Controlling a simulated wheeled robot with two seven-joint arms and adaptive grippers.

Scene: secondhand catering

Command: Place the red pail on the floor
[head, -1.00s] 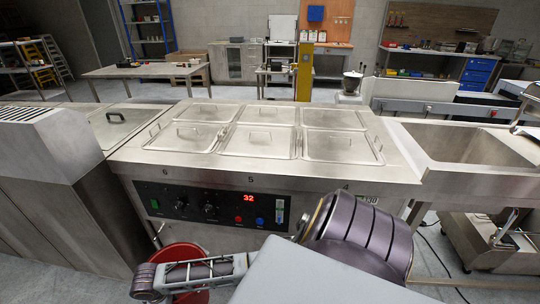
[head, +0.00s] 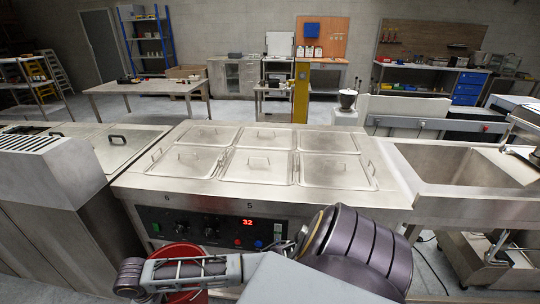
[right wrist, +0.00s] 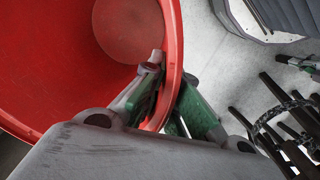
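The red pail (head: 184,251) shows in the head view at the bottom, left of centre, in front of the steel counter's control panel. My right arm crosses over it and hides much of it. In the right wrist view the pail (right wrist: 60,70) fills the upper left, and I look into its empty inside. My right gripper (right wrist: 168,78) is shut on its rim, one finger inside the wall and one outside. The head view does not show the pail's base or what is under it. My left gripper is not seen in the head view.
The counter (head: 255,202) with several lidded pans stands right ahead, with a sink (head: 455,165) at right. A grey cabinet (head: 60,215) stands at left. Grey floor (right wrist: 215,50) shows beside the pail. Dark rods and a cable (right wrist: 285,130) lie at right in the wrist view.

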